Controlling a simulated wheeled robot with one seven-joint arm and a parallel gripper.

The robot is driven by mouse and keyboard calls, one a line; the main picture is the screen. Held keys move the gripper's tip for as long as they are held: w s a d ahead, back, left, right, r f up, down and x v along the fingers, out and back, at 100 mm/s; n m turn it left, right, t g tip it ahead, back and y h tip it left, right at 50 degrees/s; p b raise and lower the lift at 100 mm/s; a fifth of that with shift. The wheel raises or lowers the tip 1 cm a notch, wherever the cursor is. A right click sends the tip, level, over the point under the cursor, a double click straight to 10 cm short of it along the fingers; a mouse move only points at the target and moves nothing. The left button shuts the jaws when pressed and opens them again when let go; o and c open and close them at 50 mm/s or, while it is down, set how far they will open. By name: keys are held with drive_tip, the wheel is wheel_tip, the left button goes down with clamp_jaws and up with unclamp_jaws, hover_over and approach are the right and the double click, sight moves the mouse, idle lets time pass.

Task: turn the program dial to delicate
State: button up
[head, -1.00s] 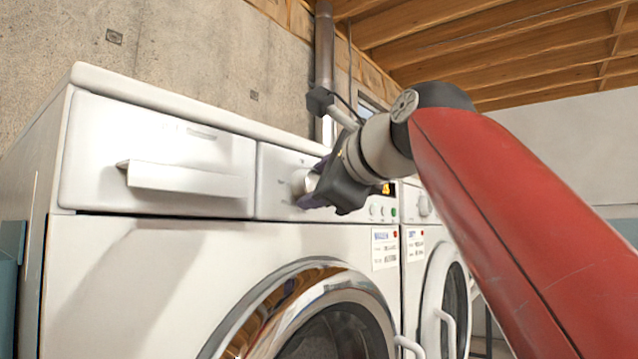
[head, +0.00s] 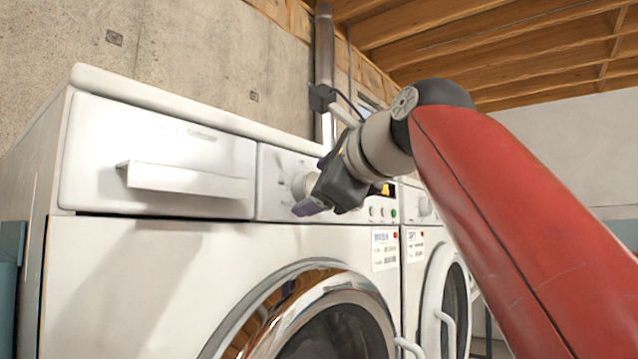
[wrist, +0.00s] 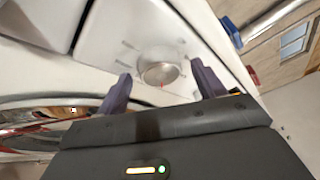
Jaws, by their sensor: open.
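The program dial (wrist: 159,69) is a round silver-white knob on the front panel of the left washing machine (head: 120,265). In the head view the dial (head: 300,184) shows partly, just left of my gripper. In the wrist view my gripper (wrist: 161,85) is open, with one dark purple finger on each side of the dial and a visible gap to it. The fingertips also show in the head view (head: 308,206). Faint marks surround the dial, but their words and the dial's setting are too small to read.
A detergent drawer with a protruding handle (head: 185,180) is left of the dial. Below is the round chrome-rimmed door (head: 300,310). A second machine (head: 425,260) stands close on the right.

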drive_tip(key=shift+s, duration=0.1)
drive_tip(key=b+v, duration=0.1)
drive_tip(key=v, duration=0.6)
drive_tip(key=shift+s+d, duration=0.2)
drive_tip(key=shift+s, duration=0.05)
drive_tip(key=shift+r, duration=0.1)
drive_tip(key=d+f+n+g+h, duration=0.2)
drive_tip(key=f+n+h, duration=0.15)
drive_tip(key=f, duration=0.75)
drive_tip(key=d+f+n+g+h, duration=0.15)
drive_tip(key=f+n, duration=0.25)
drive_tip(key=f, duration=0.8)
drive_tip(key=s+d+f+n+g+h, duration=0.1)
drive_tip(key=s+d+f+n, duration=0.1)
drive_tip(key=f, duration=0.9)
drive_tip(key=s+d+f+n+g+h, duration=0.1)
drive_tip(key=s+f+n, duration=0.4)
drive_tip(key=f, duration=0.5)
drive_tip(key=s+d+f+n+g+h, duration=0.1)
drive_tip(key=s+d+f+n+g, duration=0.2)
drive_tip(key=f, duration=0.8)
drive_tip(key=s+d+n, duration=0.1)
drive_tip(key=s, duration=0.1)
drive_tip(key=shift+s+f, duration=0.3)
drive_tip(key=shift+s, duration=0.05)
